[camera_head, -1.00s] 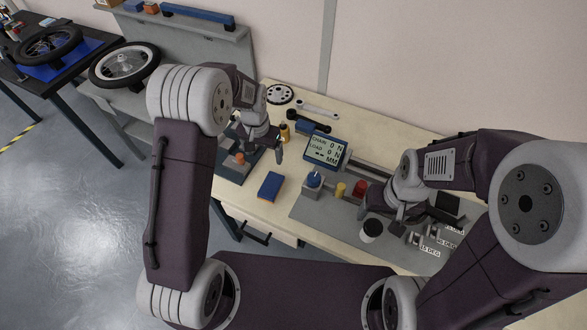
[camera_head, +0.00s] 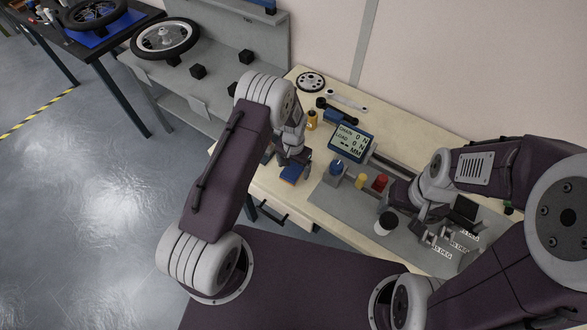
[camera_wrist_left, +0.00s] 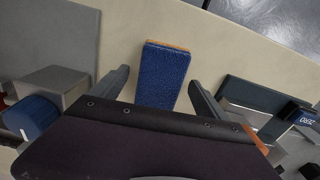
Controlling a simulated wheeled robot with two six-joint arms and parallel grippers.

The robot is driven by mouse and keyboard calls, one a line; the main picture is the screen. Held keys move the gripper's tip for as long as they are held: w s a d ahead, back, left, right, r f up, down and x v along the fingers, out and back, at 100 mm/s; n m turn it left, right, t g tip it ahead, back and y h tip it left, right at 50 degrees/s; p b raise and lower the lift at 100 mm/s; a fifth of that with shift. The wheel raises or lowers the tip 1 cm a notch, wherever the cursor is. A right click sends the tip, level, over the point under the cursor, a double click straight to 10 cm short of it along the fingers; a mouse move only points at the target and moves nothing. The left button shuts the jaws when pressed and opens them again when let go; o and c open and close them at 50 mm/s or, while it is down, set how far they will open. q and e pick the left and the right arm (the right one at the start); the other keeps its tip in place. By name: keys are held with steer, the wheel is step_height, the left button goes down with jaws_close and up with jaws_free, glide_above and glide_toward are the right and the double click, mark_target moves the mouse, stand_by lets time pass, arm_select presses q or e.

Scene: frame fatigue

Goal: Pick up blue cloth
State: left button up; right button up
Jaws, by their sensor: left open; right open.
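The blue cloth (camera_head: 291,175) is a small blue rectangular pad with an orange edge. It lies on the wooden bench top near the front edge. In the left wrist view the cloth (camera_wrist_left: 162,72) shows between the two fingers, with its near end hidden behind my gripper body. My left gripper (camera_head: 292,160) is open just above the cloth, with a finger on either side and no visible contact. It also shows in the left wrist view (camera_wrist_left: 158,86). My right gripper (camera_head: 412,208) is open over the grey fixture plate, partly hidden by its own arm.
On the bench stand a display (camera_head: 352,141), a yellow bottle (camera_head: 311,120), a chainring (camera_head: 311,82) and a wrench (camera_head: 346,98). A grey plate (camera_head: 343,206) bears a blue knob (camera_head: 337,167), a red cylinder (camera_head: 380,182) and a black-topped white cup (camera_head: 386,223).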

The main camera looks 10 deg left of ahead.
mark_target(294, 168)
arm_select(q)
steer(key=shift+w+f, duration=0.3)
steer(key=shift+f, duration=0.15)
steer(key=shift+s+r, duration=0.1)
steer(key=c, duration=1.5)
steer(key=shift+o, duration=0.2)
steer(key=shift+r, duration=0.1)
step_height(294, 168, up, 10)
steer(key=shift+f+b, duration=0.1)
steer(key=shift+b, duration=0.55)
steer(key=o, duration=0.8)
steer(key=c, duration=0.6)
